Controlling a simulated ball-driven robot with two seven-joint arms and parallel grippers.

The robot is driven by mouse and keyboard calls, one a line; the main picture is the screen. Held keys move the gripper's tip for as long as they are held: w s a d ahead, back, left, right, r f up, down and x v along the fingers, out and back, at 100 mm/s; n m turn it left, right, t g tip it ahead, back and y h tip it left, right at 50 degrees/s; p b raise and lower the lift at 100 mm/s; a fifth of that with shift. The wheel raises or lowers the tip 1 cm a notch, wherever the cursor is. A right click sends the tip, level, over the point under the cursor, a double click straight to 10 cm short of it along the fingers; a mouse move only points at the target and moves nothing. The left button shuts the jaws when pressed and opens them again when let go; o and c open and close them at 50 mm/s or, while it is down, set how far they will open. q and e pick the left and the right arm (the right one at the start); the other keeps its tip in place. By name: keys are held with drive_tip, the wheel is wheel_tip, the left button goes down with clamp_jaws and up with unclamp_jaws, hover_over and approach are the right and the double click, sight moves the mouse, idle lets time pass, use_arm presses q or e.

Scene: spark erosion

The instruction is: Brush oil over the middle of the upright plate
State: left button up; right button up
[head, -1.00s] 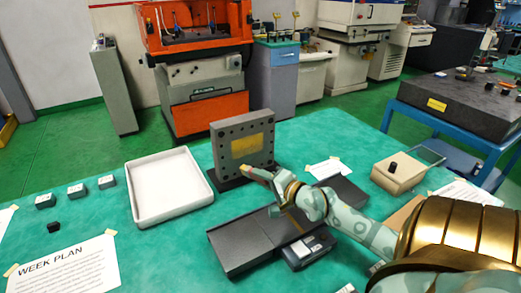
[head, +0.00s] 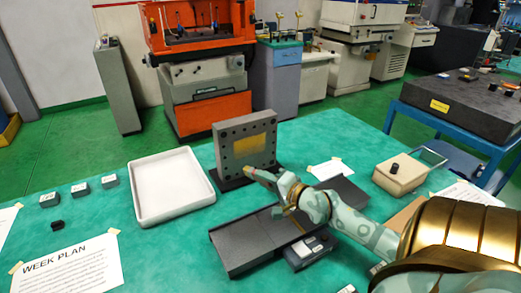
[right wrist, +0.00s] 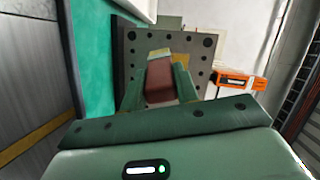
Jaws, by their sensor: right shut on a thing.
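The upright plate (head: 228,165) is a grey block with holes around its edge, standing on a dark base on the green table. A golden-yellow patch (head: 252,143) covers its middle. My right gripper (right wrist: 160,88) is shut on a brush with a reddish-brown handle (right wrist: 159,82) and a pale tip (right wrist: 161,53). In the head view the brush (head: 249,169) is at the lower part of the plate's face, just below the patch. I cannot tell whether the tip touches the plate. In the right wrist view the brush hides part of the patch. My left gripper is out of view.
A white tray (head: 138,206) lies left of the plate. A long dark grey bed (head: 240,253) lies under my right arm. A beige box with a black knob (head: 396,180) stands at the right. Several small blocks and a week plan sheet (head: 73,279) are at the left.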

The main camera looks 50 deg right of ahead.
sight(249, 171)
drive_tip(key=w, duration=0.2)
drive_tip(key=w+d+b, duration=0.1)
drive_tip(key=w+b, duration=0.1)
drive_tip(key=w, duration=0.1)
drive_tip(key=shift+w+d+f, duration=0.15)
drive_tip(key=shift+w+d, duration=0.15)
drive_tip(key=shift+d, duration=0.05)
drive_tip(key=shift+w+d+b, duration=0.2)
drive_tip(key=shift+w+b, duration=0.2)
drive_tip(key=shift+w, duration=0.1)
drive_tip(key=shift+w+d+b, duration=0.2)
drive_tip(key=shift+w+b, duration=0.25)
drive_tip(key=shift+w, duration=0.3)
